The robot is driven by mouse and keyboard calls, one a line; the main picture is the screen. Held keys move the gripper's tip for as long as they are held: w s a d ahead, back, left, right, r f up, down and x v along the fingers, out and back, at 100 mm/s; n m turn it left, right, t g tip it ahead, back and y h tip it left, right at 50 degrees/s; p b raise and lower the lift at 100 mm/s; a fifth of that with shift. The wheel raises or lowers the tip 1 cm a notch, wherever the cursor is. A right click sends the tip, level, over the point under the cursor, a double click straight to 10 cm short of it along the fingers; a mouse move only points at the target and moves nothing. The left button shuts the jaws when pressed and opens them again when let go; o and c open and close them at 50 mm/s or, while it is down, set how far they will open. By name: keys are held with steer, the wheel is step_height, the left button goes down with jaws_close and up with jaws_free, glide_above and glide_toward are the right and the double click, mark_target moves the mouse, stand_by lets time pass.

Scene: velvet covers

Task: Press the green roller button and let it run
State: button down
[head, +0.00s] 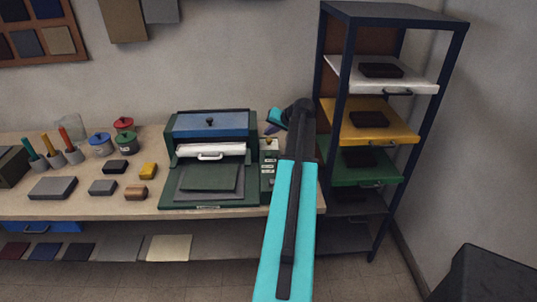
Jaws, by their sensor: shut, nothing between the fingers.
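A dark green machine with a blue top (209,124) and a white roller-like bar (210,150) stands on the bench. A narrow green control panel (268,172) with several small pale labels runs along its right side. The green roller button is too small to tell apart on this panel. My arm reaches up from the bottom and bends left at its far end. My gripper (271,129) is small and partly hidden there, just above and behind the top of the panel. It is shut and empty. I cannot tell whether it touches anything.
A dark green sheet (209,177) lies on the machine's front bed. Jars, tool cups and small blocks (53,188) stand on the bench (110,207) to the left. A tall rack (372,175) with coloured shelves stands close on the right of my arm.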

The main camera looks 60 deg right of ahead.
mark_target(270, 155)
steer(key=shift+f+b, duration=1.9)
steer(key=shift+f, duration=2.05)
steer(key=shift+f, duration=0.15)
steer(key=shift+f+b, duration=0.3)
steer(key=shift+b, duration=0.1)
